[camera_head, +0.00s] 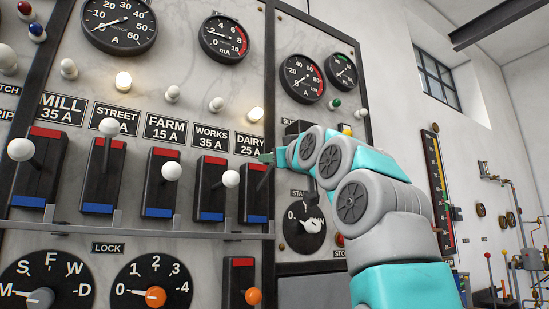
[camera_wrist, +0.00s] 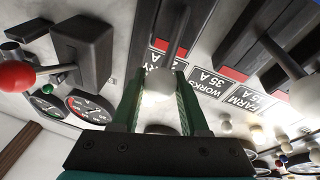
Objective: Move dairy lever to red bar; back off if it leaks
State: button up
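The dairy switch (camera_head: 257,205) is a dark block under the DAIRY 25 A label (camera_head: 250,145), with a blue bar at its bottom. Its red bar (camera_head: 259,167) is at the top, partly covered. The lever's thin rod slants up and right towards my gripper (camera_head: 268,157), which hides its knob in the head view. In the wrist view, which is upside down, the pale round knob (camera_wrist: 160,82) sits between the two green-padded fingers of my gripper (camera_wrist: 161,85). Whether the pads touch it is unclear.
The works lever (camera_head: 231,178) stands close on the left, and further similar levers follow. A rail (camera_head: 130,230) runs below the switches. On the right panel are a dial (camera_head: 304,226) and a red-knobbed lever (camera_wrist: 16,75). The dairy lamp (camera_head: 255,114) is lit.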

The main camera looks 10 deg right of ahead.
jog(key=o, duration=0.4)
jog(key=shift+s+f, duration=0.1)
jog(key=b+v, duration=0.4)
jog(key=v, duration=0.3)
jog(key=shift+s, duration=0.3)
dwell(0.3)
